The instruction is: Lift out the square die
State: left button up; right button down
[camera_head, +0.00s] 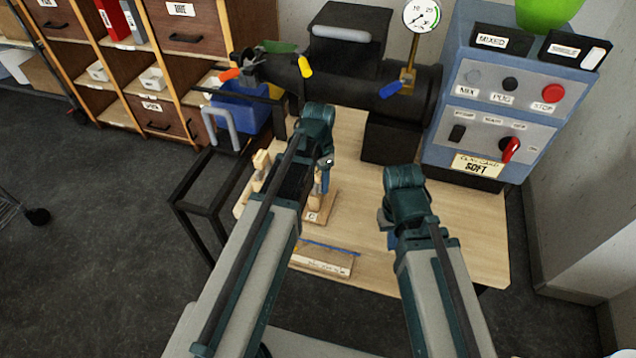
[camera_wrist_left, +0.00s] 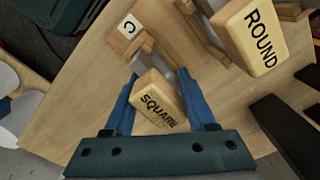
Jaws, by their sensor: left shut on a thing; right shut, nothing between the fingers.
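The square die is a pale wooden block marked SQUARE (camera_wrist_left: 158,106), with grey metal showing at its far end. It sits between the blue fingers of my left gripper (camera_wrist_left: 157,94), which is shut on it. In the head view my left gripper (camera_head: 323,180) is over the wooden stand marked C (camera_head: 313,217); the arm hides much of the die there. The stand's C label also shows in the left wrist view (camera_wrist_left: 128,27). I cannot tell whether the die is clear of its stand. My right gripper (camera_head: 391,240) is shut and empty over the table's right part.
A block marked ROUND (camera_wrist_left: 252,38) stands close to the right of the square die in the wrist view. A labelled wooden strip (camera_head: 322,262) lies at the table front. The black extruder (camera_head: 340,85) and blue control box (camera_head: 505,95) stand behind. The table's right front is clear.

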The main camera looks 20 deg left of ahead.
pick_arm(q)
grip_shut()
jog(key=shift+r+p, duration=0.65)
jog(key=shift+p, duration=0.05)
dwell(0.5)
jog(key=shift+r+p, duration=4.4)
jog(key=shift+r, duration=0.05)
